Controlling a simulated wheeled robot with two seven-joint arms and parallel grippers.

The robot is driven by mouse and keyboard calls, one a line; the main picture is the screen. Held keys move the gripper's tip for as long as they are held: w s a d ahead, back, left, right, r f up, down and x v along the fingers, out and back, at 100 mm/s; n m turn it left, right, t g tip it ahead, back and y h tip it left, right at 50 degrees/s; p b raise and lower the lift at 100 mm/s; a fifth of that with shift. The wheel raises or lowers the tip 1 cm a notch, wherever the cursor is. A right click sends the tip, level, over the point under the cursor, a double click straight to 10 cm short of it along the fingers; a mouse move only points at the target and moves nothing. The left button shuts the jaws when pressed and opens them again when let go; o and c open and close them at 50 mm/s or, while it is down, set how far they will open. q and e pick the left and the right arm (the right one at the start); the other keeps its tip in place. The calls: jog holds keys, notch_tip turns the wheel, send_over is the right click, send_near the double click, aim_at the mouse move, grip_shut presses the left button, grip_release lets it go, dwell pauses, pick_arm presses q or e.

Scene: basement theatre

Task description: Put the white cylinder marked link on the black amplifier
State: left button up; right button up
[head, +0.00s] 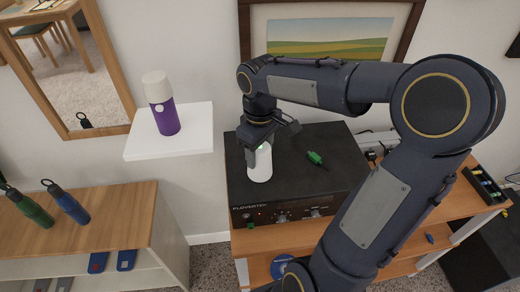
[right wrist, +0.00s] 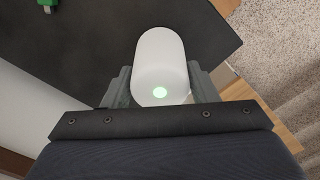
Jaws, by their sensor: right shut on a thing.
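The white cylinder (head: 260,165) stands upright at the left part of the black amplifier (head: 290,192). I cannot tell whether its base touches the amplifier's top. My right gripper (head: 258,145) comes from above and is shut on the cylinder's upper part. In the right wrist view the cylinder (right wrist: 160,62) sits between the two fingers, with a glowing green dot on its top. The black top of the amplifier (right wrist: 100,45) shows behind it. No "link" marking can be read. My left gripper is not in view.
A green screwdriver (head: 316,159) lies on the amplifier, right of the cylinder. The amplifier stands on a wooden cabinet (head: 262,262). A white wall shelf (head: 140,148) holds a purple bottle (head: 166,118).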

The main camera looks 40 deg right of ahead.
jog(key=shift+f, duration=0.1)
jog(key=o, duration=0.7)
jog(key=shift+f, duration=0.1)
jog(key=o, duration=0.5)
jog(key=shift+c, duration=0.2)
notch_tip(320, 180, up, 12)
jog(key=r+p, duration=0.1)
jog(key=s+a+f+m+t+y, duration=0.3)
jog(key=s+a+f+m+t, duration=0.2)
jog(key=s+a+f, duration=0.4)
jog(key=s+f, duration=0.2)
jog(key=s, duration=0.2)
jog(key=shift+s+a+f+t+y, duration=0.15)
jog(key=shift+s+a+t+y, duration=0.15)
jog(key=shift+s+a+y, duration=0.1)
